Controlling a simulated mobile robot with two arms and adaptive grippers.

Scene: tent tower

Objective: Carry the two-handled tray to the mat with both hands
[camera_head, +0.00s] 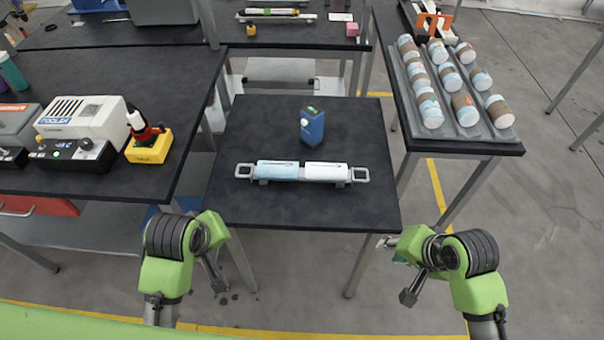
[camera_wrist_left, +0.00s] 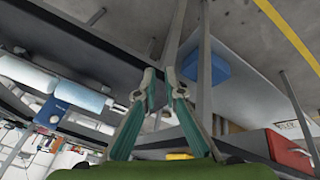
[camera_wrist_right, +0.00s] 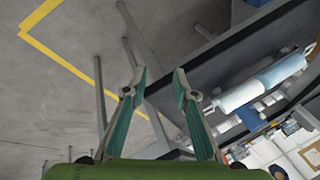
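The two-handled tray (camera_head: 354,175) is a narrow grey tray with a loop handle at each end. It lies crosswise on the small dark table (camera_head: 300,212), bearing a light blue cylinder (camera_head: 277,170) and a white cylinder (camera_head: 326,172) end to end. My right gripper (camera_head: 396,270) is open and empty, in front of the table's right corner. My left gripper (camera_wrist_left: 160,76) is open and empty, in front of the left corner; its fingers are partly hidden in the head view. Both are apart from the tray. I cannot make out a mat.
A blue carton (camera_head: 312,126) stands just behind the tray. A left bench (camera_head: 110,188) holds devices and a yellow-based tool (camera_head: 149,146). A right bench (camera_head: 465,148) holds a grey rack (camera_head: 467,129) of several jars. A back bench (camera_head: 280,35) holds another long tray. Floor is clear at front right.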

